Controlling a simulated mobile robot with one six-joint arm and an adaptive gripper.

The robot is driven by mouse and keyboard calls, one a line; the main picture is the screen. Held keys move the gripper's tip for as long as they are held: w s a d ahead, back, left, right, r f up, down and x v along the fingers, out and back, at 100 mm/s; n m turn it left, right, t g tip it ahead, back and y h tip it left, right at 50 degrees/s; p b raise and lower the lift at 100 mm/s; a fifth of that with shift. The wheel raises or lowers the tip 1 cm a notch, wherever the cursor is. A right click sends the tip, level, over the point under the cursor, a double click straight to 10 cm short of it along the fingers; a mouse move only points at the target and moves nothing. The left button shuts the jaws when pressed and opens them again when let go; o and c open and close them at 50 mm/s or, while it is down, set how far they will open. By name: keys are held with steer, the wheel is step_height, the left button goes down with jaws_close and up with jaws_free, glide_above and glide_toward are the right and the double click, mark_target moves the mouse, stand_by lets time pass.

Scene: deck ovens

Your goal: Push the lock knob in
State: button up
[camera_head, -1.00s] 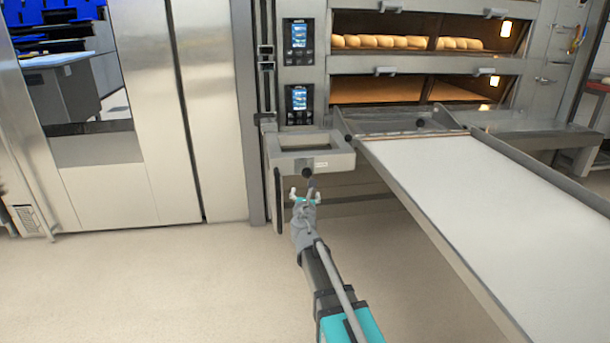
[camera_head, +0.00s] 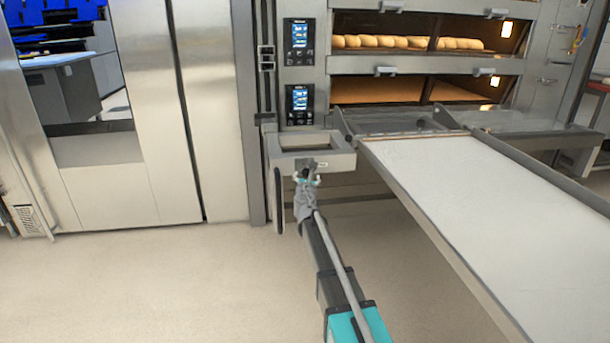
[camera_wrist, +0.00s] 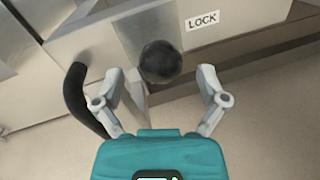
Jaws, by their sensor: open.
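The lock knob is a round black ball (camera_wrist: 160,62) on the front of a grey metal frame (camera_wrist: 225,15), just left of a white label reading LOCK (camera_wrist: 202,20). My gripper (camera_wrist: 164,82) is open in the wrist view, with its two fingers spread to either side of the knob. The knob appears just beyond or between the fingertips; I cannot tell whether they touch it. In the head view my gripper (camera_head: 308,180) is up at the front of the grey frame (camera_head: 340,162) and hides the knob.
A black curved handle (camera_wrist: 82,100) is left of my gripper. A long white loader surface (camera_head: 480,210) slopes out on the right. Deck ovens (camera_head: 420,65) with bread stand behind. Steel doors (camera_head: 215,110) are on the left. The floor in front is clear.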

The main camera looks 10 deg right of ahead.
mark_target(306, 170)
steer(key=shift+w+d, duration=0.25)
steer(key=shift+w, duration=0.9)
jaws_close()
steer(key=shift+w, duration=1.3)
jaws_free()
steer(key=shift+s, duration=0.1)
steer(key=s+a, duration=0.2)
steer(key=s, duration=0.9)
steer(key=shift+s+a, duration=0.15)
steer(key=shift+s, duration=0.15)
